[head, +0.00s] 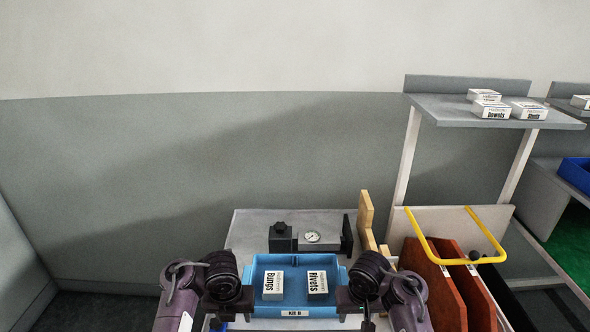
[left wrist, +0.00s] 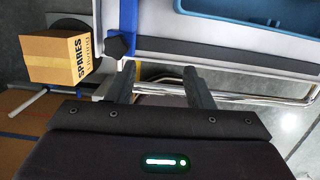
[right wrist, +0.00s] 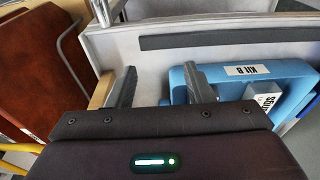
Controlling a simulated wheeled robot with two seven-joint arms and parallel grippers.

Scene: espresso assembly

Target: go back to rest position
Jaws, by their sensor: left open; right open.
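A blue tray labelled KIT B (head: 325,311) lies on the grey worktop. It holds a white Bungs box (head: 273,285) and a white Rivets box (head: 317,283). My left gripper (head: 232,308) is open and empty by the tray's left end. In the left wrist view the tray (left wrist: 262,14) is at the top right, apart from the open fingers (left wrist: 162,85). My right gripper (head: 356,308) is open by the tray's right end. In the right wrist view one finger overlaps the tray (right wrist: 240,90); I cannot tell if they touch. The Bungs box (right wrist: 266,97) is partly visible there.
A dial gauge (head: 312,237) on a dark fixture stands behind the tray. Brown panels (head: 435,283) and a yellow handle (head: 424,244) stand at right. Small boxes sit on a shelf (head: 450,105). A SPARES carton (left wrist: 62,57) is at left in the left wrist view.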

